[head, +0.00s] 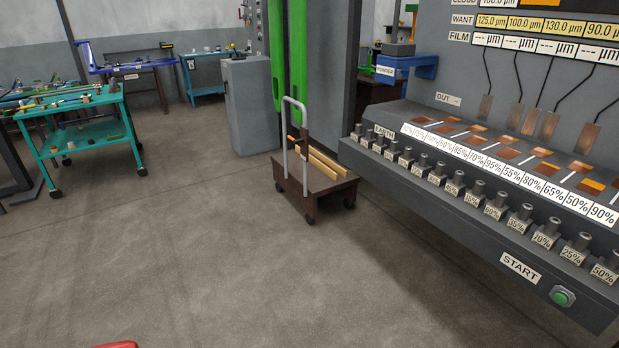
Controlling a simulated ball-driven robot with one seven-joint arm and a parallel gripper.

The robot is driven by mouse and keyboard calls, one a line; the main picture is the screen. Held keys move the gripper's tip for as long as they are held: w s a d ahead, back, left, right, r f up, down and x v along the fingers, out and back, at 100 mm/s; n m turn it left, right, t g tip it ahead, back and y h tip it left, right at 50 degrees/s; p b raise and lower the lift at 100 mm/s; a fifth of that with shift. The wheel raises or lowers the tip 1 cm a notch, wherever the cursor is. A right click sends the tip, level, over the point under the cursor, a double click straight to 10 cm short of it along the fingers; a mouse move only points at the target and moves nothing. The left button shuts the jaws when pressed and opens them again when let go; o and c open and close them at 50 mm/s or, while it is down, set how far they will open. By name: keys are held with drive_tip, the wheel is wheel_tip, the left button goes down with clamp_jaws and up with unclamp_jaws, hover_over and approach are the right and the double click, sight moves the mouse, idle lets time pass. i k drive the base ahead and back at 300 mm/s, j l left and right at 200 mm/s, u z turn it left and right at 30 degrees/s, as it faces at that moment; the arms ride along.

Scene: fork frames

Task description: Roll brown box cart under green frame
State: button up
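The brown box cart (316,198) stands on the floor near the middle of the head view, on small dark casters. My gripper is not in view.
A large grey console (480,210) with labelled knobs and a green start button (562,296) juts in from the right. A grey cabinet (248,105) stands left of the frame. A teal wheeled table (85,135) is at left. The floor in front is clear.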

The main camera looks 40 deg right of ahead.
sight(310, 151)
drive_tip(key=i+l, duration=0.5)
drive_tip(key=i, duration=0.15)
drive_tip(key=i+l, duration=0.45)
drive_tip(key=i, duration=0.2)
